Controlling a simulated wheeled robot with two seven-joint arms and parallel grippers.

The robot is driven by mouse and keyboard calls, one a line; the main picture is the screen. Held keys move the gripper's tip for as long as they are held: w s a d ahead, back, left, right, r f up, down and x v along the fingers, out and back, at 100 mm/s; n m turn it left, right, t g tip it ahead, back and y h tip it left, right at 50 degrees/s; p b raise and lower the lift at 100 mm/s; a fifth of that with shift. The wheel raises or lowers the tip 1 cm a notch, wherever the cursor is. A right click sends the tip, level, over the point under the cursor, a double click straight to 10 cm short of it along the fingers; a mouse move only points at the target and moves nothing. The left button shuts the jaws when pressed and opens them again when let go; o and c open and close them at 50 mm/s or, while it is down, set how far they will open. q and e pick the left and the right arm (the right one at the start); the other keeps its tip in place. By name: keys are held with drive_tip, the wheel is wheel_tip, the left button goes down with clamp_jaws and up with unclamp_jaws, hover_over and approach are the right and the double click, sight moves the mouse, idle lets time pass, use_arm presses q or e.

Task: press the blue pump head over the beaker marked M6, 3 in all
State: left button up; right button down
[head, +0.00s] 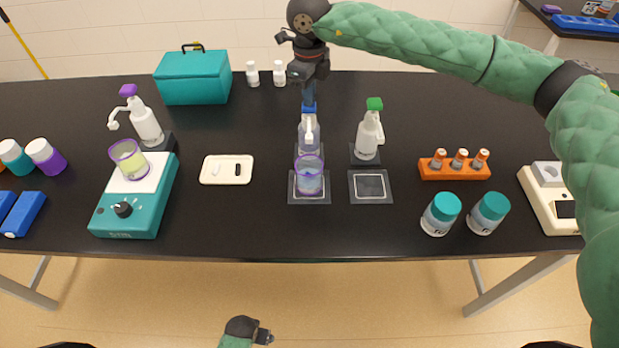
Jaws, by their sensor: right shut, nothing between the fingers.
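The blue pump head (309,108) sits on a translucent bottle (309,137) near the middle of the table. Its pale spout points toward me. A clear beaker with a purple rim (309,182) stands in front of the bottle, under the spout, holding some bluish liquid. I cannot read any M6 mark on it. My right gripper (309,100) is shut and empty, pointing down directly over the blue pump head. It seems to touch or nearly touch the head; I cannot tell which. My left gripper (264,336) is low at the bottom edge, away from the table; its fingers are too small to judge.
A green-headed pump bottle (368,137) stands just right, behind an empty square pad (370,187). At left, a purple-headed pump bottle (146,124) stands behind a teal stirrer (138,208) bearing a beaker (130,160). A white tray (227,178) lies between.

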drive_tip(key=shift+f, duration=0.1)
use_arm(q)
drive_tip(key=shift+w+d+r, duration=0.15)
drive_tip(key=shift+r, duration=0.15)
use_arm(e)
drive_tip(key=shift+r, duration=1.25)
use_arm(q)
drive_tip(key=shift+s+f, duration=0.1)
drive_tip(key=shift+s, duration=0.1)
use_arm(e)
drive_tip(key=shift+r, duration=0.15)
use_arm(q)
drive_tip(key=shift+w, duration=0.1)
drive_tip(key=shift+f, duration=0.15)
